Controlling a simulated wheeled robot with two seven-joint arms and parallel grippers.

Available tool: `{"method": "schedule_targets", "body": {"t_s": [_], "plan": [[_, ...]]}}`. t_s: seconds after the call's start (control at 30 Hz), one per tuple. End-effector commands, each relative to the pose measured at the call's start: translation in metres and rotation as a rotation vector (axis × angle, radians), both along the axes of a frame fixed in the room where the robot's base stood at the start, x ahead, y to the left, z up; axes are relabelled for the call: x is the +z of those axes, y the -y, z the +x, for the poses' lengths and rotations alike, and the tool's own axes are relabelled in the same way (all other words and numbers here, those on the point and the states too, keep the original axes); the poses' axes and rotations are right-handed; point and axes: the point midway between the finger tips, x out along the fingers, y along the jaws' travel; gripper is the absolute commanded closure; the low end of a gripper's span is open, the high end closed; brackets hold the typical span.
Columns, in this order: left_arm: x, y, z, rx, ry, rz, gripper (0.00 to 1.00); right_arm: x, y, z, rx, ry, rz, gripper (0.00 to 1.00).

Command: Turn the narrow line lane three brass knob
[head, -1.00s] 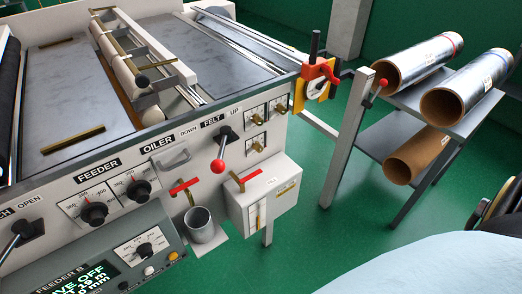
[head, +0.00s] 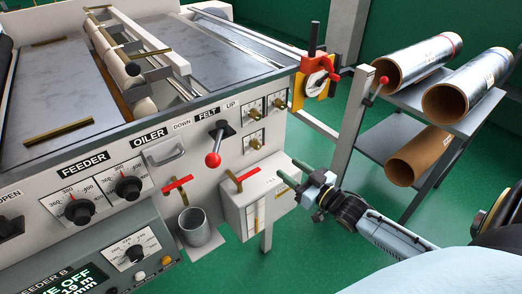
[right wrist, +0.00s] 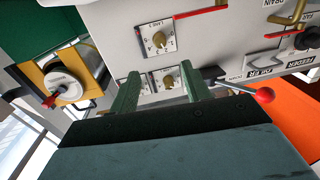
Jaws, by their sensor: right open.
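Brass knobs on small white dials sit at the right end of the machine's front panel. The lower single one (head: 256,142) looks like the lane three knob; its label is too small to read surely. It shows in the right wrist view (right wrist: 158,42), beyond my fingers, with its pointer and dial uncovered. Two more brass knobs, the upper left (head: 255,113) and upper right (head: 280,103), sit above it. My right gripper (head: 294,172) is open and empty, in front of the panel, below and right of the knobs, touching none. My left gripper is out of view.
A red-ball lever (head: 213,159) sticks out left of the knobs. Below are a red-handled valve (head: 240,178), a white box (head: 257,200) and a metal cup (head: 199,228). A yellow gauge bracket (head: 318,82) is at the corner. A rack (head: 462,128) holds rolls at right.

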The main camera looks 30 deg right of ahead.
Motion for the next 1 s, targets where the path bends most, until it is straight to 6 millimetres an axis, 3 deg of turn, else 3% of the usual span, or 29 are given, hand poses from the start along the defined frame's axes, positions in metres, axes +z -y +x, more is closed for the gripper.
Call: {"method": "schedule_targets", "body": {"t_s": [0.6,0.8,1.0], "plan": [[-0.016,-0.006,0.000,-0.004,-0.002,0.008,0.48,-0.001,-0.017,0.100,-0.003,-0.001,-0.001,0.52],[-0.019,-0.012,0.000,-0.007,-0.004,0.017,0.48,-0.002,-0.021,0.121,-0.002,-0.003,-0.002,0.52],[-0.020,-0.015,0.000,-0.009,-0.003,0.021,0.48,-0.001,-0.023,0.128,-0.002,-0.004,-0.002,0.52]]}}
